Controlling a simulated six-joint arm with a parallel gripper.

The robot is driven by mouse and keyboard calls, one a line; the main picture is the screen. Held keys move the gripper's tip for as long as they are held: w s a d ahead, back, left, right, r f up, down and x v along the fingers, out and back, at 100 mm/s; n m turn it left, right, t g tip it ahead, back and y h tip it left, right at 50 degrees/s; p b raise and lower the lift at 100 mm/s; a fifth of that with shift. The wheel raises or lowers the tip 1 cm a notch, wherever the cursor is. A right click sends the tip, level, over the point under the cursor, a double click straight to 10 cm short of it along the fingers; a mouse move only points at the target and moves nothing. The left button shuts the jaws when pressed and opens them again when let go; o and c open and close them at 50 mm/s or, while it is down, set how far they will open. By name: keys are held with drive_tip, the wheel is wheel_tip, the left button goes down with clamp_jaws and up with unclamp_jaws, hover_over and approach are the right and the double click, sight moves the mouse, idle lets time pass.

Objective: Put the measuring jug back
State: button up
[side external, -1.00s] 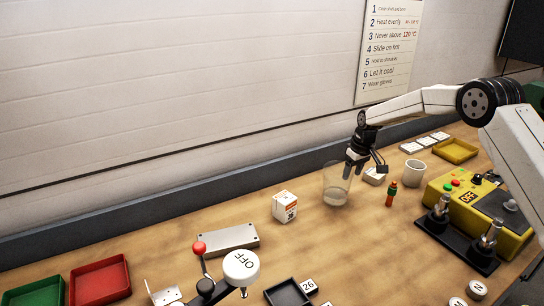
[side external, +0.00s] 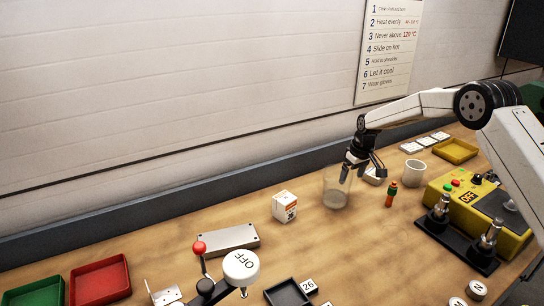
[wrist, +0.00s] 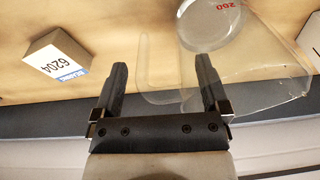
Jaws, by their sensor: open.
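The clear measuring jug (side external: 336,195) stands upright on the bench, below the wall sign.
A white box (side external: 285,206) stands left of the jug; a small orange-green bottle (side external: 391,194) and a white mug (side external: 413,173) stand to its right. A yellow machine (side external: 450,201) is farther right. The bench in front of the jug is clear.

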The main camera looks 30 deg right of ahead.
wheel_tip(320, 180, up, 12)
drive_tip(key=s, duration=0.2)
drive_tip(key=shift+d, duration=0.3)
idle(0.3)
drive_tip(key=shift+a, duration=0.1)
idle(0.4)
drive_tip(key=s+a+f, duration=0.2)
drive_tip(key=s+a, duration=0.2)
drive_tip(key=s, duration=0.5)
drive_tip(key=s+a+f, duration=0.2)
drive_tip(key=s+a, duration=0.2)
drive_tip(key=s, duration=0.6)
drive_tip(key=s+a+f, duration=0.3)
drive_tip(key=s+a, duration=0.2)
drive_tip(key=s, duration=0.4)
drive_tip(key=shift+s+t, duration=0.15)
drive_tip(key=shift+t, duration=0.25)
